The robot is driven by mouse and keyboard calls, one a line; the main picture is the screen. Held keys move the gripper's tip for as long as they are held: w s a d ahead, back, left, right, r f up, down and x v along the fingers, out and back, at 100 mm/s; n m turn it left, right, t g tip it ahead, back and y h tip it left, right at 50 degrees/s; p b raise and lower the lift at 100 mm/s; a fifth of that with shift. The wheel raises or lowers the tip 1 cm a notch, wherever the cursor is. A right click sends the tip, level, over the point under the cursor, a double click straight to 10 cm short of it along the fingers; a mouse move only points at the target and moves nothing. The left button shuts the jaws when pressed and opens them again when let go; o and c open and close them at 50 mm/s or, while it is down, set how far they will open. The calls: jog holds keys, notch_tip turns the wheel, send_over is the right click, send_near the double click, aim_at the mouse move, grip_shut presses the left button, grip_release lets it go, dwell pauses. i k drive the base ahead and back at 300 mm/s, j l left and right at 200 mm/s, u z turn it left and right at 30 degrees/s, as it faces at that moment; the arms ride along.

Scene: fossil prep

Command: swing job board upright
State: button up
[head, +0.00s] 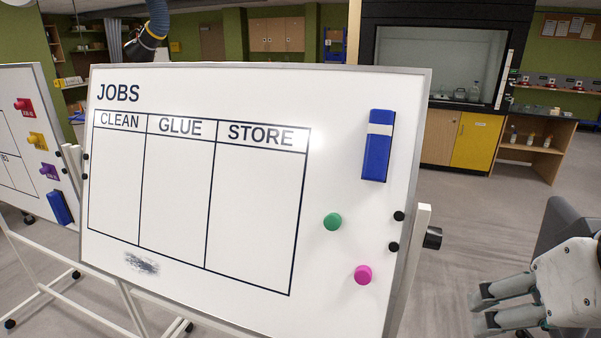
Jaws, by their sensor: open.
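The job board (350,250) is a white panel headed JOBS, with CLEAN, GLUE and STORE columns. It fills the middle of the head view in a grey frame on a white stand (421,225). Its panel looks tilted, though the exact angle is hard to tell. A blue eraser (376,158), a green magnet (332,222) and a pink magnet (363,275) are on its right side. A black knob (433,238) sticks out from the stand at its right edge. My gripper (480,309) is open and empty at the lower right, apart from the board.
A second whiteboard (22,150) with coloured magnets stands close on the left. A dark grey rounded object (566,228) is beside my gripper. Open floor (480,215) lies right of the board, with a fume hood (440,60) and cabinets behind.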

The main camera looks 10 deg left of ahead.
aim_at(208, 190)
jog(key=k+j+u, duration=0.25)
jog(key=j+u, duration=0.3)
jog(key=j, duration=0.15)
jog(key=j+u, duration=0.25)
jog(key=j, duration=0.15)
